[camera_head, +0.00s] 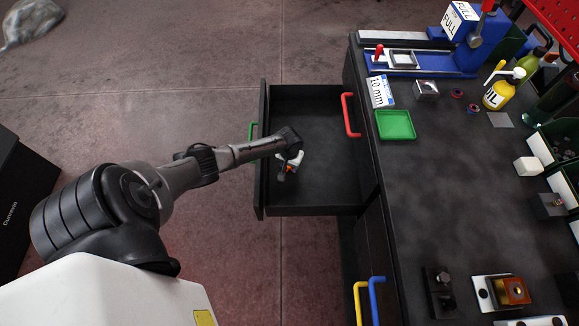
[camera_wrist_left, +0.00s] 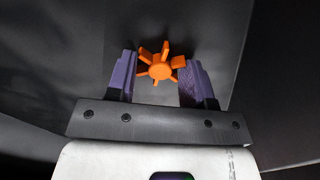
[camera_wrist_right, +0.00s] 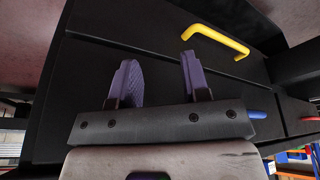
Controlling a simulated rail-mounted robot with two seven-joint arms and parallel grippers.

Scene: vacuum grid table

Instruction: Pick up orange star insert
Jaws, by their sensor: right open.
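The orange star insert (camera_wrist_left: 160,70) lies on the dark floor of the open drawer (camera_head: 320,194). In the left wrist view it sits between and slightly beyond the two purple fingertips. My left gripper (camera_wrist_left: 160,76) is open around it, with small gaps on both sides. In the head view my left gripper (camera_head: 284,174) reaches down into the drawer and mostly hides the star. My right gripper (camera_wrist_right: 158,72) is open and empty in the right wrist view, facing a dark drawer front. It does not show in the head view.
The drawer walls surround my left gripper. The drawer has a red handle (camera_head: 350,115) nearby and a green handle (camera_head: 252,133) on its outer side. A yellow handle (camera_wrist_right: 216,40) is close to my right gripper. The bench top holds a green tray (camera_head: 395,125) and an oil bottle (camera_head: 502,90).

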